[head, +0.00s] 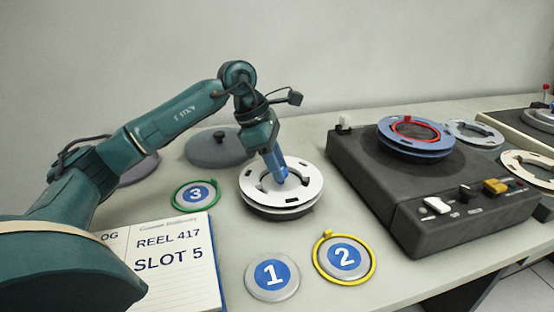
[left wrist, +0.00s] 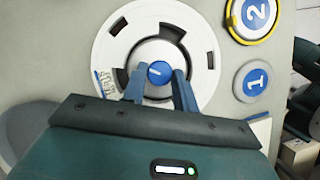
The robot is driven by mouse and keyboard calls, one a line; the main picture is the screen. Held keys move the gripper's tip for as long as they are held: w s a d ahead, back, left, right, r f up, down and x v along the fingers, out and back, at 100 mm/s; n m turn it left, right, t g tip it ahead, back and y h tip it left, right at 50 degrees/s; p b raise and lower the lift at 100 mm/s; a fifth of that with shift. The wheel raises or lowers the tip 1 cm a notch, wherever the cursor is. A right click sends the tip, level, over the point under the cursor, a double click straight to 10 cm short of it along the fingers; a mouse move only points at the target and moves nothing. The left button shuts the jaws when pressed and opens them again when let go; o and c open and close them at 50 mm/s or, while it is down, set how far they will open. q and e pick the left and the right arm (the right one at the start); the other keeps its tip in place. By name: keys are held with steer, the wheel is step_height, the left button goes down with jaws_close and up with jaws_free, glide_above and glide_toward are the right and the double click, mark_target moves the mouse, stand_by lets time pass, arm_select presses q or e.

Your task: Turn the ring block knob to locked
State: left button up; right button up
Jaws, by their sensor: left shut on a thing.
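The ring block knob (left wrist: 160,72) is a round blue knob with a short white mark, in the middle of a white reel in the left wrist view. The white reel (left wrist: 112,52) has dark slots and lies flat; it also shows in the head view (head: 254,180). My left gripper (head: 281,177) reaches down into the reel's centre from above. Its blue fingers (left wrist: 160,86) are shut on the knob, one on each side. In the head view the fingers hide the knob. My right gripper is not in view.
A dark deck (head: 375,185) with a blue reel (head: 390,141) stands to the right. Numbered discs 1 (head: 272,276), 2 (head: 345,258) and 3 (head: 196,194) lie around the white reel. A notebook (head: 150,258) reading "REEL 417 SLOT 5" lies at front left.

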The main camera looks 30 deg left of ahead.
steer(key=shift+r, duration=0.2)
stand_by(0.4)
arm_select(q)
steer(key=o, duration=1)
steer(key=shift+c, duration=0.2)
steer(key=p+v, duration=0.2)
steer(key=v, duration=1.1)
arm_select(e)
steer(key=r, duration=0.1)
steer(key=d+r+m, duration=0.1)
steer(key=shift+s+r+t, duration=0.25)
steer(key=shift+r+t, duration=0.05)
arm_select(q)
steer(key=shift+w+r, duration=0.1)
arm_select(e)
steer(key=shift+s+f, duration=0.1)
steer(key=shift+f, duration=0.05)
